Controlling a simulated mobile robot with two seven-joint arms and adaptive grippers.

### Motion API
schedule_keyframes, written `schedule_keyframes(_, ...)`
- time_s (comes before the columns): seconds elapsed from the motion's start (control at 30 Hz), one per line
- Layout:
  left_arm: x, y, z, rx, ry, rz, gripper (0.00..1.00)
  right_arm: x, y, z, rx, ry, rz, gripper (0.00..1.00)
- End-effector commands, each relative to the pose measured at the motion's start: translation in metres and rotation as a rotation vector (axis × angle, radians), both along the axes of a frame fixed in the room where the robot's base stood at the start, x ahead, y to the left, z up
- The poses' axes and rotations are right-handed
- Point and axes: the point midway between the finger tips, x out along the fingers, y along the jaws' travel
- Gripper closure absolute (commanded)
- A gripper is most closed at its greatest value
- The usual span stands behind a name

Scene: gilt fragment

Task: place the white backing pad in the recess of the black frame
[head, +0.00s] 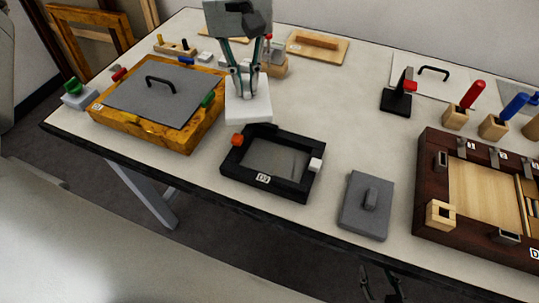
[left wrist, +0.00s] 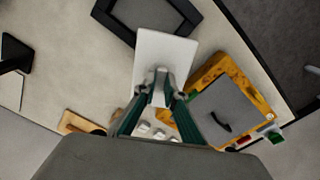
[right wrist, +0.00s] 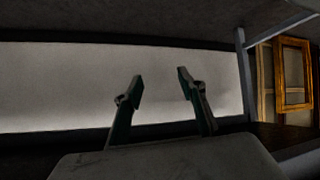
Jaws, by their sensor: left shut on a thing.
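The white backing pad (head: 249,108) is a plain white plate behind the black frame in the head view. My left gripper (head: 244,92) is shut on it, and in the left wrist view the fingers (left wrist: 162,94) close on a small raised grip on the pad (left wrist: 164,50). The pad's near edge is close to the frame's back left corner; its exact height is unclear. The black frame (head: 291,188) lies flat on the table, its grey recess (head: 275,158) empty. My right gripper (right wrist: 158,88) is open and empty, beyond the table's front edge in the head view (head: 382,285).
A yellow-brown box with a grey handled panel (head: 160,90) stands left of the black frame. A grey plate with a knob (head: 366,205) lies to its right, then a dark red tray (head: 430,195). An orange block (head: 238,140) and white block (head: 316,165) sit on the frame's sides.

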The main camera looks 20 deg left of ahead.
Motion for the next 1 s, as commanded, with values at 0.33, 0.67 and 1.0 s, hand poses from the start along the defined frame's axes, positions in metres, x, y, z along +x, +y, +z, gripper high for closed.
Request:
schedule_keyframes(0.33, -0.024, -0.061, 0.066, -0.020, 0.008, 0.725, 1.00, 0.007, -0.012, -0.023, -0.040, -0.011, 0.002, 0.60)
schedule_keyframes(0.67, -0.049, -0.083, 0.095, -0.017, 0.025, 1.058, 1.00, 0.008, -0.013, -0.029, -0.053, -0.011, 0.006, 0.60)
schedule_keyframes(1.0, -0.050, -0.083, 0.026, -0.012, 0.034, 1.073, 1.00, 0.001, -0.011, -0.042, -0.049, 0.005, 0.012, 0.60)
